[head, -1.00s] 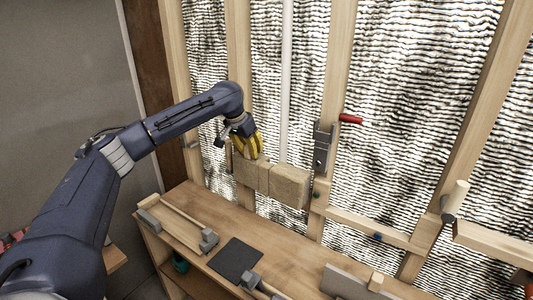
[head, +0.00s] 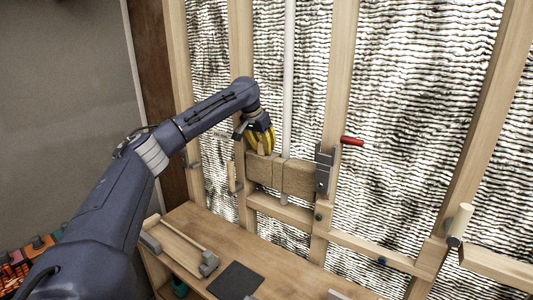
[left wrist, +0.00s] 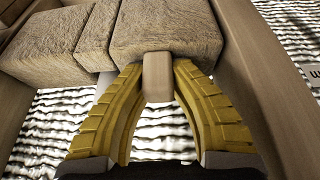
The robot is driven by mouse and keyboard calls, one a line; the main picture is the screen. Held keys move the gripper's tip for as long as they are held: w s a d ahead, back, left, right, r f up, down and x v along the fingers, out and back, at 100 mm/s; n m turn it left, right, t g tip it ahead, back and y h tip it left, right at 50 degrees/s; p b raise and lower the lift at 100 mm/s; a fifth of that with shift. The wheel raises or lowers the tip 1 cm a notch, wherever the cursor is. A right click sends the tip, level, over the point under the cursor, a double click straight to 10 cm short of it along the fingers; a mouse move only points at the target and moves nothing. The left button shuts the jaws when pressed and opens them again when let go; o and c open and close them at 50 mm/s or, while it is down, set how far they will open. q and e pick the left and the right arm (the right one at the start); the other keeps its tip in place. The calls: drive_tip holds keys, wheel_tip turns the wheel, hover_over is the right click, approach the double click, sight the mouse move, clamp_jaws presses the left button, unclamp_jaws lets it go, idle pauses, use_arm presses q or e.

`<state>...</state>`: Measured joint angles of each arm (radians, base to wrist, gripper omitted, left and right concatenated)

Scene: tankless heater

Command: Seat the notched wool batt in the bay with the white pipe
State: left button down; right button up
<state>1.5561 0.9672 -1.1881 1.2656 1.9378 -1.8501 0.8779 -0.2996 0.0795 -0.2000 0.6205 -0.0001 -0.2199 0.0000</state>
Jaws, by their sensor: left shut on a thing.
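The notched wool batt (head: 299,178) is a tan fibrous block with a groove down its face. It spans between two studs in the bay with the white pipe (head: 288,80), just above a wooden crosspiece (head: 280,209). The pipe goes out of sight at the batt's top edge. In the left wrist view the batt (left wrist: 165,30) also shows, with a short piece of pipe (left wrist: 105,82) at its edge. My left gripper (head: 262,150) is shut on a small wooden grip (left wrist: 158,76) on the batt's face. Whether the batt's back is fully in is hidden. My right gripper is out of view.
A metal plate (head: 324,168) and a red handle (head: 352,141) are on the right stud, close to the batt's right end. A workbench below holds a dark pad (head: 236,281) and a wooden jig (head: 182,240). Foil lining (head: 400,100) backs the bays.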

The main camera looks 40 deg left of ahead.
use_arm(q)
drive_tip(key=shift+f, duration=0.15)
idle(0.5)
drive_tip(key=shift+f, duration=4.25)
idle(2.7)
drive_tip(key=c, duration=1.1)
unclamp_jaws()
